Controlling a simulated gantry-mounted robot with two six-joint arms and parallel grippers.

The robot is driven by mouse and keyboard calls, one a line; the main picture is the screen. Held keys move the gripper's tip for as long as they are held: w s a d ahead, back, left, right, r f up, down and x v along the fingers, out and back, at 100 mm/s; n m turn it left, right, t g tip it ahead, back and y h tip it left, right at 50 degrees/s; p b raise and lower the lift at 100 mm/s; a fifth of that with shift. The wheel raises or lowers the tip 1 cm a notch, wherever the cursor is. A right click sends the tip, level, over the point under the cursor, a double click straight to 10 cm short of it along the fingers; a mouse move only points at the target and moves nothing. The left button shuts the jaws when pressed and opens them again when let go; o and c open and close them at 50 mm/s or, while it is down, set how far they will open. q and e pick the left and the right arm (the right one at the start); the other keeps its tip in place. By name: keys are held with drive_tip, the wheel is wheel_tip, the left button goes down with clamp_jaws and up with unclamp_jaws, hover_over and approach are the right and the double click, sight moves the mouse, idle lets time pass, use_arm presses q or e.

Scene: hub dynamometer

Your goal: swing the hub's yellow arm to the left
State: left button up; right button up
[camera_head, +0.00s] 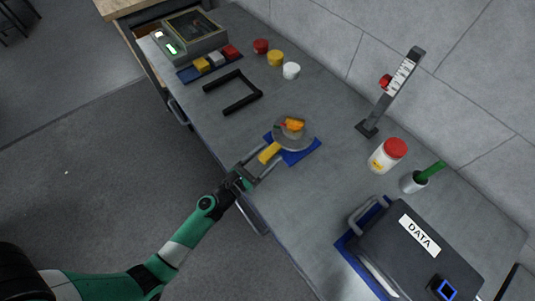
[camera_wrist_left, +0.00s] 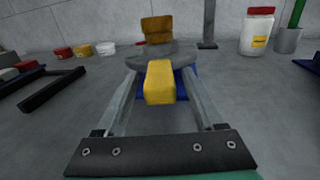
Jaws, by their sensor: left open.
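The hub is a round grey disc (camera_head: 292,133) on a blue mat (camera_head: 304,155), with an orange piece (camera_head: 294,124) on top. Its yellow arm (camera_head: 269,152) points toward the table's front edge. In the left wrist view the yellow arm (camera_wrist_left: 160,82) sits between the two fingers, with the grey disc (camera_wrist_left: 150,60) behind it. My left gripper (camera_head: 262,158) is open, its fingers on either side of the yellow arm, with gaps showing between them and it. My right gripper is in neither view.
A black U-shaped frame (camera_head: 233,92) lies left of the hub. A post with a red knob (camera_head: 385,82), a red-lidded jar (camera_head: 388,154) and a dark DATA case (camera_head: 415,250) stand to the right. Coloured blocks and round pots are at the back left.

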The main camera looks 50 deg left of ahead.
use_arm(q)
drive_tip(key=shift+w, duration=0.1)
clamp_jaws()
idle(0.3)
idle(1.1)
